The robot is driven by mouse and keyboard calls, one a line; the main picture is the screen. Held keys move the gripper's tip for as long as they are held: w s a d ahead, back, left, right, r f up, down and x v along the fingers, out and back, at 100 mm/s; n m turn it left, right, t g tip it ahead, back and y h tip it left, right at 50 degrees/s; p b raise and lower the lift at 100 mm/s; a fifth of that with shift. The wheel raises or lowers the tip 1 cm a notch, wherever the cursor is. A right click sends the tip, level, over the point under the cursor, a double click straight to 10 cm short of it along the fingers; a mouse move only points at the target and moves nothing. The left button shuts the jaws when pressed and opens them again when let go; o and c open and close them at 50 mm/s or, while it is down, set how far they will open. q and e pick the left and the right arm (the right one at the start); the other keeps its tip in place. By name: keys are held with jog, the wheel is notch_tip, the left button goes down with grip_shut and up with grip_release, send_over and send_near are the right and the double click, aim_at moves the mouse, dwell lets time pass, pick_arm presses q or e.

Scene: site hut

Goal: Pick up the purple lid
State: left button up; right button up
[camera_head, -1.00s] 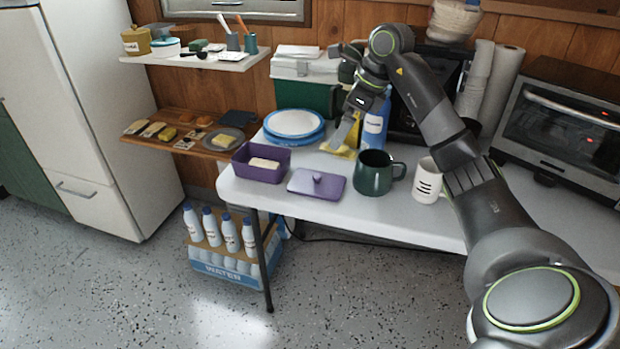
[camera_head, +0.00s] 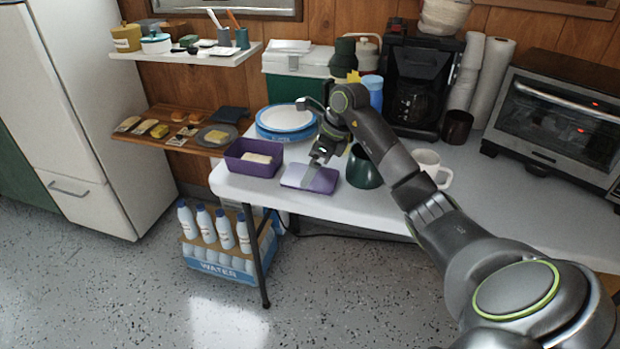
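The purple lid (camera_head: 326,183) lies flat on the white table near its front edge, in the head view. My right gripper (camera_head: 309,177) is directly over the lid, with its fingers pointing down at the lid's middle where the knob is. The fingers hide the knob, so I cannot tell whether they are open or shut, or whether they touch it. The purple butter dish (camera_head: 240,169) stands left of the lid with a pale yellow block of butter (camera_head: 257,158) in it. My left gripper is not in view.
A dark green mug (camera_head: 360,170) stands just right of the lid, partly behind my arm. Blue and white plates (camera_head: 286,118) are stacked behind the lid. The table's front edge (camera_head: 330,213) is close to the lid.

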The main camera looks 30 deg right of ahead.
jog(key=x, duration=0.2)
jog(key=shift+w+f, duration=0.1)
jog(key=shift+f, duration=0.2)
jog(key=c, duration=0.8)
